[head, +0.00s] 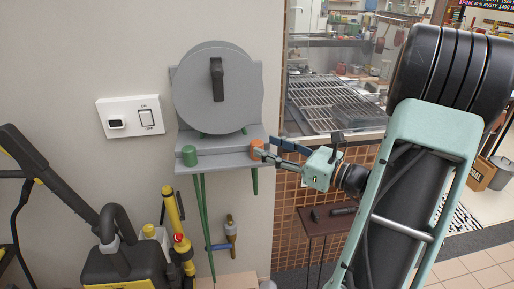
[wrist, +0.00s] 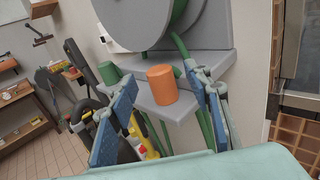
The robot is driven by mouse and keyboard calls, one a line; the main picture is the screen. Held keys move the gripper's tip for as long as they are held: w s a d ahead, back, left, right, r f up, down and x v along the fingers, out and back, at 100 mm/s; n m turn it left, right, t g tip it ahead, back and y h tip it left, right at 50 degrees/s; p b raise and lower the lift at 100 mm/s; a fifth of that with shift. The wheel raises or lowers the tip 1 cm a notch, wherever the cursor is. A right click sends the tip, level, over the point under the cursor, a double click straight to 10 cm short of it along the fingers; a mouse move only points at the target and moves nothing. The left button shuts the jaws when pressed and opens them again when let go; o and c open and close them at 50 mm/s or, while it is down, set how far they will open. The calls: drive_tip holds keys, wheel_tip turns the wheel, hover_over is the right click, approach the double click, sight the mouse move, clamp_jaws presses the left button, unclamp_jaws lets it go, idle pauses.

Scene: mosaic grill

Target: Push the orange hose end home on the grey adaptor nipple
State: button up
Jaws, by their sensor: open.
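The orange hose end (head: 257,148) is a short orange cylinder standing upright at the right end of the grey shelf under the hose reel. In the wrist view the orange end (wrist: 162,86) lies between my two blue-padded fingers, with gaps visible on both sides. My gripper (head: 266,148) is open, its fingertips close to the orange end. A green hose (wrist: 192,64) runs down behind it. I cannot make out the grey adaptor nipple for certain. A small brass-coloured tap (head: 230,228) with a blue part is on the wall below the shelf.
A green cylinder (head: 189,155) stands at the shelf's left end. The grey reel (head: 217,88) is above the shelf (head: 222,160). A yellow-black pressure washer (head: 125,262) stands at lower left. A small dark table (head: 325,222) is at lower right, beside the tiled wall.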

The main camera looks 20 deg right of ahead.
sight(262, 144)
drive_tip(key=x, duration=0.4)
drive_tip(key=shift+w+a+f, duration=0.1)
drive_tip(key=shift+w+a, duration=0.15)
drive_tip(key=shift+c, duration=0.4)
clamp_jaws()
drive_tip(key=shift+p, duration=0.35)
